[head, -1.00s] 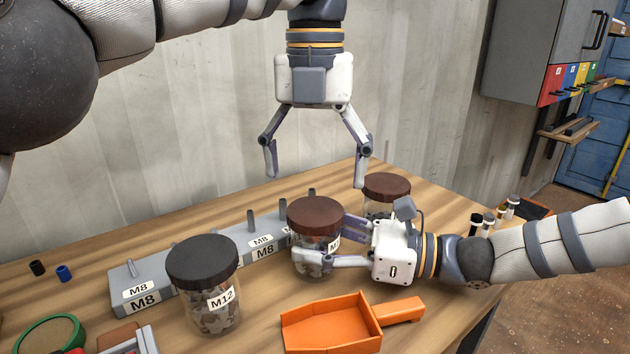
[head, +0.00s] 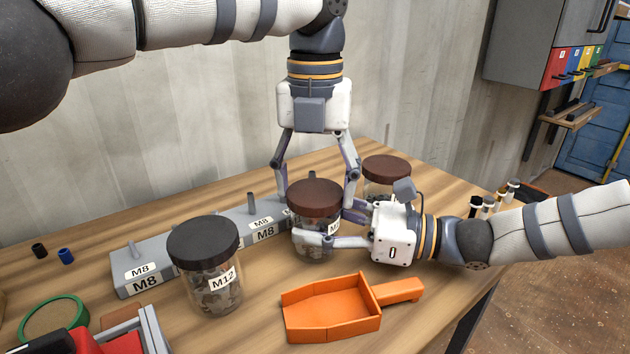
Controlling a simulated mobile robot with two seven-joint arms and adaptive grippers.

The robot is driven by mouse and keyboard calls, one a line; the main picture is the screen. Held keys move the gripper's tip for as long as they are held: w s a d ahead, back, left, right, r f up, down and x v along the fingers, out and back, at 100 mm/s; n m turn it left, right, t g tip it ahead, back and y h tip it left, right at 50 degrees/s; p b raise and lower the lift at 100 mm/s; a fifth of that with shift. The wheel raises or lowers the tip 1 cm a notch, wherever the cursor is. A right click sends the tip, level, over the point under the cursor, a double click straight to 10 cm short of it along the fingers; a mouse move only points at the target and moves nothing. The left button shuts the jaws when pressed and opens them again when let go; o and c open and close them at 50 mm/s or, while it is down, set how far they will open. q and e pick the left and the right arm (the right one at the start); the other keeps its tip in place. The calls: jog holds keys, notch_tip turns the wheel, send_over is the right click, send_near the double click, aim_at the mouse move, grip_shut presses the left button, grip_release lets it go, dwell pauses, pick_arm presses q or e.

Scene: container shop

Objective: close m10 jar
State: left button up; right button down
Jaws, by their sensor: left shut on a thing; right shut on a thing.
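A clear jar with a brown lid (head: 315,192) stands in the middle of the table in the head view. Its label (head: 334,228) is mostly hidden; only an M shows. My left gripper (head: 317,203) points straight down from above, its fingers on both sides of the lid and shut on it. My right gripper (head: 330,227) comes in level from the right and is shut around the jar's glass body (head: 312,248). The lid sits on the jar's top; whether it is screwed tight I cannot tell.
A dark-lidded M12 jar (head: 206,265) stands at front left. Another brown-lidded jar (head: 386,171) stands behind right. A grey M8 rack (head: 183,262) runs along the back. An orange scoop (head: 333,308) lies in front. Small bottles (head: 488,204) stand near the right edge.

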pick_arm(q)
jog(key=m, duration=0.5)
jog(key=o, duration=1.3)
jog(key=shift+r, duration=2.25)
jog(key=shift+c, duration=0.2)
jog(key=shift+r+n, duration=0.3)
jog(key=shift+r, duration=1.4)
